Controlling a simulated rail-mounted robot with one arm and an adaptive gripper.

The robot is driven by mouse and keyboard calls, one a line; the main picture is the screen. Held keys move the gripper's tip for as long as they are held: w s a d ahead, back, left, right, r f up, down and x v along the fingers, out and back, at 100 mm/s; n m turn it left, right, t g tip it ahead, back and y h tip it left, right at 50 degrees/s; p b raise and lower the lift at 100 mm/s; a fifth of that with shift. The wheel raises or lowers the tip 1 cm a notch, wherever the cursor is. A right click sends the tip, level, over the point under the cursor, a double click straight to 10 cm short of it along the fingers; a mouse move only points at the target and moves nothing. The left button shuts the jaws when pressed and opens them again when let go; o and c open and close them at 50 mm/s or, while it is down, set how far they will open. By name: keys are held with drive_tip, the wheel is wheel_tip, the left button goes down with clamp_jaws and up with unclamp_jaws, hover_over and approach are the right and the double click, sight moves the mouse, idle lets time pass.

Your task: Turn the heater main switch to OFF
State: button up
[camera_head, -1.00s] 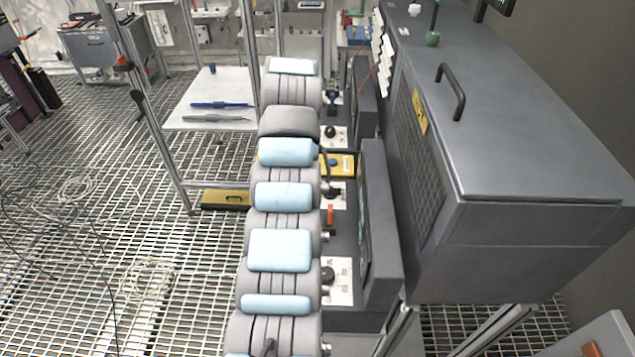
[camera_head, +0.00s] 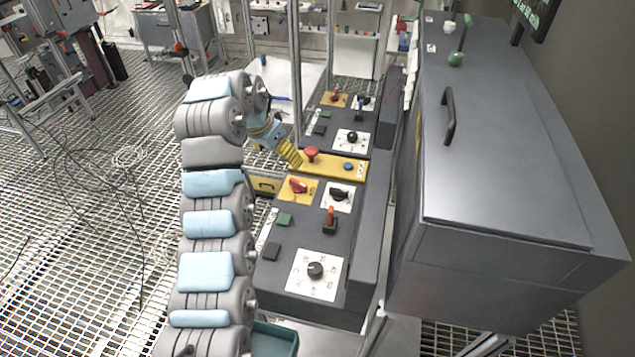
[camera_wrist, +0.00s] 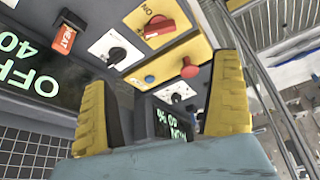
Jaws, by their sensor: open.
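A red rotary switch on a yellow plate (camera_head: 298,187) sits on the near control panel (camera_head: 335,262). In the wrist view the red switch (camera_wrist: 158,27) shows at the top, beside a black knob (camera_wrist: 117,55) and a red lever marked HEAT (camera_wrist: 66,38). I cannot read its position. A second red switch on a yellow plate (camera_head: 335,98) is on the far panel. My gripper (camera_head: 290,154) is over the left end of the yellow strip between the panels, beyond the near red switch. In the wrist view its yellow fingers (camera_wrist: 161,72) are spread and empty.
The yellow strip bears a red mushroom button (camera_head: 311,153) and a blue button (camera_head: 348,166). A white dial plate (camera_head: 309,283) is at the near end. A display (camera_wrist: 25,65) reads OFF 40. A grey cabinet (camera_head: 510,160) stands to the right.

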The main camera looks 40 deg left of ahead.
sight(298, 182)
drive_tip(key=shift+x, duration=8.5)
